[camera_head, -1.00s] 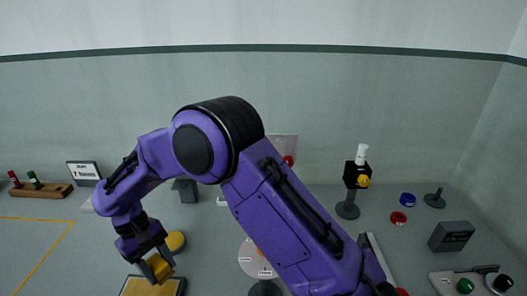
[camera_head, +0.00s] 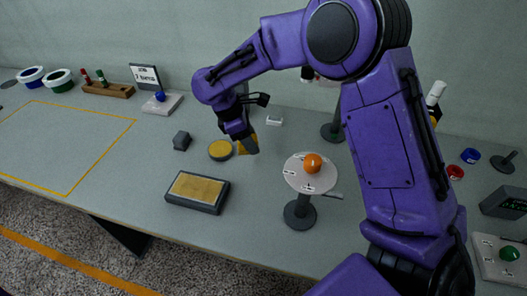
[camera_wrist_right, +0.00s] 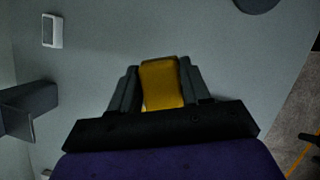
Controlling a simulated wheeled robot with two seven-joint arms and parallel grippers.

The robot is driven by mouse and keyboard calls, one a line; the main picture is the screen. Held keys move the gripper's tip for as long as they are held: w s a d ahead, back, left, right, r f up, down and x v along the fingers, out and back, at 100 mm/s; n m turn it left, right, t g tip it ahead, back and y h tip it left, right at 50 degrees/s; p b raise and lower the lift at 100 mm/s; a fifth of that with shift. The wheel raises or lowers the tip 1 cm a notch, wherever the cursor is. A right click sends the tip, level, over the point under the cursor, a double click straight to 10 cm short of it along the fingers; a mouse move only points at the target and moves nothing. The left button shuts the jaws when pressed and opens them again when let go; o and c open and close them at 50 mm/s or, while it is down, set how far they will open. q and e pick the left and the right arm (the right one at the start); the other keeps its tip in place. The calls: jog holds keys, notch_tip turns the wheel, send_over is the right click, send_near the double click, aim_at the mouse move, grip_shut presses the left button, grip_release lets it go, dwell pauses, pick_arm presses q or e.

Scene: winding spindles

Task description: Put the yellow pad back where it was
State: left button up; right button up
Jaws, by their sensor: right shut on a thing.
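In the right wrist view the yellow pad (camera_wrist_right: 161,84) sits between the two dark fingers (camera_wrist_right: 158,90). I cannot tell whether the pad touches the table. My left gripper is in neither view now.
A small dark block (camera_head: 181,141) is to the left. A round stand (camera_head: 299,187) with an orange ball (camera_head: 313,163) is to the right.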

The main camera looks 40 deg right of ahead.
jog(key=d+f, duration=0.4)
jog(key=f, duration=0.1)
jog(key=shift+w+d+f, duration=0.2)
jog(key=shift+w, duration=0.2)
jog(key=f, duration=0.3)
jog(key=shift+d+p, duration=0.2)
jog(key=shift+p, duration=0.1)
jog(key=shift+f, duration=0.25)
jog(key=shift+f, duration=0.1)
jog(key=o, duration=0.9)
jog(key=shift+o, duration=0.2)
jog(key=v, duration=1.2)
jog(key=shift+b, duration=0.3)
